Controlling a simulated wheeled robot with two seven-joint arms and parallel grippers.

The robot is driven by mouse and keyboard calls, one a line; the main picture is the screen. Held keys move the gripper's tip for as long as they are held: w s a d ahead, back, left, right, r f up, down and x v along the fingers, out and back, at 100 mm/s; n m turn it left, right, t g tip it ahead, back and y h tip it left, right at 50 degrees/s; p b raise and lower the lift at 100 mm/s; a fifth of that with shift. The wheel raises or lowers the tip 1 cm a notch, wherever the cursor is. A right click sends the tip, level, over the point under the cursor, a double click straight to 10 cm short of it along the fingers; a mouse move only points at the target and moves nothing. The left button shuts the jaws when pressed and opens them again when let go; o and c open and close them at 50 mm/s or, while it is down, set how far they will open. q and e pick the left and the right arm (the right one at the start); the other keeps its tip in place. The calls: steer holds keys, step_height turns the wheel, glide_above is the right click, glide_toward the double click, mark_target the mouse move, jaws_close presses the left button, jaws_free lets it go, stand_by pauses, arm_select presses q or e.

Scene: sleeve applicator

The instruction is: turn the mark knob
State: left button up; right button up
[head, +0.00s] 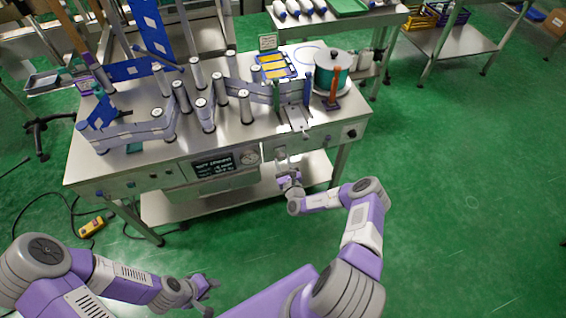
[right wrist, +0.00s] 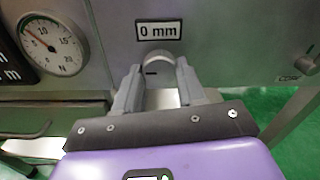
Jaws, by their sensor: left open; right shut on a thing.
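The mark knob (right wrist: 158,59) is a round grey knob with a dark index line, on the steel front panel just below a label reading "0 mm" (right wrist: 158,31). My right gripper (right wrist: 158,80) is shut on the knob, one finger on each side; the panel behind it is partly hidden. In the head view my right gripper (head: 284,168) is at the machine's front panel, right of the gauge, and hides most of the knob. My left gripper (head: 208,284) is open and empty, low in the picture, away from the machine.
A yellow control box (head: 92,227) lies on the floor. Green floor at right is clear.

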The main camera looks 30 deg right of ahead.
steer(key=shift+m, duration=0.3)
steer(key=m+p, duration=0.1)
steer(key=m, duration=0.6)
steer(key=shift+m, duration=0.3)
steer(key=m, duration=0.4)
steer(key=shift+a, duration=0.1)
steer(key=m, duration=0.5)
steer(key=shift+a, duration=0.1)
steer(key=o, duration=1.1)
steer(key=shift+c, duration=0.2)
